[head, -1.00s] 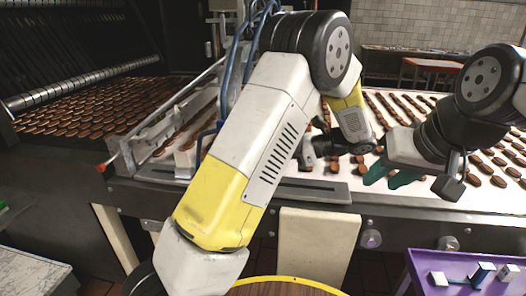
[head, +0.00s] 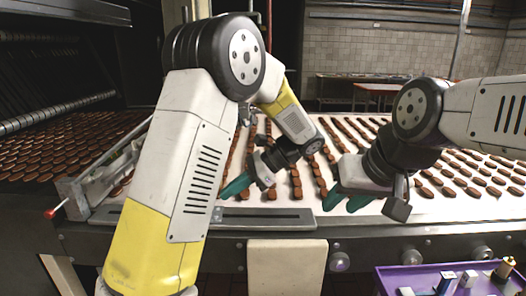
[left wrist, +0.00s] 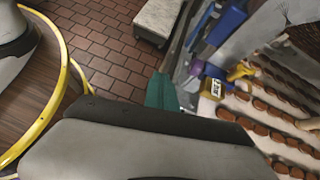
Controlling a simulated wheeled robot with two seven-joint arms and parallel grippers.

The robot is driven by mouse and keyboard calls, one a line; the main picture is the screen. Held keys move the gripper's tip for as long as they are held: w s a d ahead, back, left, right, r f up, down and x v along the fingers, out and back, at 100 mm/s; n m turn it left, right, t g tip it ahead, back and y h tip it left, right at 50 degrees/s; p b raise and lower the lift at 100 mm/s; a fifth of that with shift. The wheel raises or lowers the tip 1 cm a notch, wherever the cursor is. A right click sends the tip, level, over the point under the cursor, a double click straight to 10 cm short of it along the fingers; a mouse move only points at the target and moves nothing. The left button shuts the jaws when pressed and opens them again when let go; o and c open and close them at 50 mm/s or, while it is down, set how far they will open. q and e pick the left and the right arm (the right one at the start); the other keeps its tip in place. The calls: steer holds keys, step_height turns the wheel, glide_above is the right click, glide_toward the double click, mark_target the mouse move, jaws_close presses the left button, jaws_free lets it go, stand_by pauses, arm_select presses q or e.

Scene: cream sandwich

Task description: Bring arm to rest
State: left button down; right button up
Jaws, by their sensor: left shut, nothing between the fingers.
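My left arm comes in from the left over the white conveyor belt (head: 300,205). My left gripper (head: 236,187) has green fingers, shut and empty, and points down-left over the front part of the belt. Its green fingers also show in the left wrist view (left wrist: 161,92), with nothing held at them. My right gripper (head: 345,200) is to its right, over the front of the belt. Its two green fingers are apart, with nothing seen between them. Rows of brown biscuits (head: 460,170) lie on the belt, partly hidden behind both arms.
A dark oven conveyor (head: 60,150) with biscuits is at the left. A purple tray (head: 400,278) with small items stands at the front right. The metal front edge of the belt runs below both grippers. The left wrist view shows open tiled floor (left wrist: 110,45).

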arm_select(q)
steer(key=s+a+r+n+t+h, duration=0.2)
steer(key=s+r+n+t+h, duration=0.1)
steer(key=s+n+h, duration=0.3)
steer(key=s+a+r+n+t+h, duration=0.2)
steer(key=s+r+n+t+h, duration=0.2)
steer(key=s+n+h, duration=0.3)
steer(key=s+r+n, duration=0.1)
steer(key=s, duration=0.3)
steer(key=shift+a+r+n, duration=0.15)
steer(key=shift+r+n, duration=0.05)
steer(key=shift+n, duration=0.2)
arm_select(e)
steer(key=shift+a, duration=0.1)
